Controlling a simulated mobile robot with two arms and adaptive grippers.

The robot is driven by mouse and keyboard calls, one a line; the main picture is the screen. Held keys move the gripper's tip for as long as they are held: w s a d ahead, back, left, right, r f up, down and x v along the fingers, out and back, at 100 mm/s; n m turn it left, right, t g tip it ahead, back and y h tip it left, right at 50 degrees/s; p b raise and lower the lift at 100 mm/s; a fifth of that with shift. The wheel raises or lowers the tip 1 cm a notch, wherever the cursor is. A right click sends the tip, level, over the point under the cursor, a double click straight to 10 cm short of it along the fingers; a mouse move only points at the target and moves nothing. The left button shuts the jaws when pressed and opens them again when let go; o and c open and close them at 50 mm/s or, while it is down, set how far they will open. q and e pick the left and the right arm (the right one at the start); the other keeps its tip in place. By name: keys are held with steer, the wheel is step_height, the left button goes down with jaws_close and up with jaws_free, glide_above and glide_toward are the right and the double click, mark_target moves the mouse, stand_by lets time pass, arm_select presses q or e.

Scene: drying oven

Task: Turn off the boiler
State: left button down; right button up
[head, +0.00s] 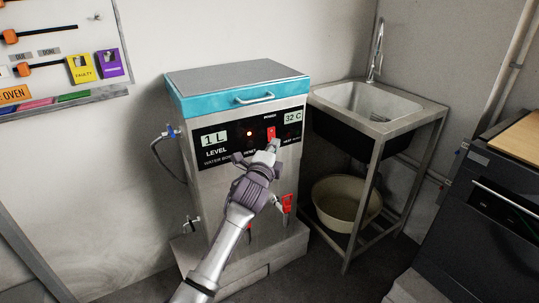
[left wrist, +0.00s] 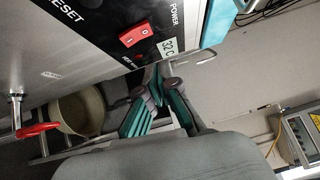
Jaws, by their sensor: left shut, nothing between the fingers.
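The boiler (head: 240,175) is a steel box with a teal-edged lid and a black front panel. Its red power switch (head: 271,132) sits under the POWER label, left of the 32 °C display (head: 292,118). The switch also shows in the left wrist view (left wrist: 136,34). A small red light (head: 249,133) glows on the panel. My left gripper (head: 272,146) is shut and empty, its fingertips just below the switch in the head view. In the left wrist view its fingertips (left wrist: 157,75) are below the switch; I cannot tell whether they touch the panel. My right gripper is not in view.
A red-handled tap (head: 285,204) sticks out low on the boiler's front. A steel sink (head: 375,104) on a frame stands to the right, with a beige basin (head: 347,203) beneath. A dark cabinet (head: 490,200) is at far right. A board (head: 60,50) hangs at upper left.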

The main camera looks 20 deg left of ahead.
arm_select(q)
steer(key=s+p, duration=0.1)
steer(key=s, duration=0.5)
steer(key=shift+s+d+r, duration=0.2)
steer(key=shift+s+r, duration=0.05)
steer(key=shift+r, duration=0.05)
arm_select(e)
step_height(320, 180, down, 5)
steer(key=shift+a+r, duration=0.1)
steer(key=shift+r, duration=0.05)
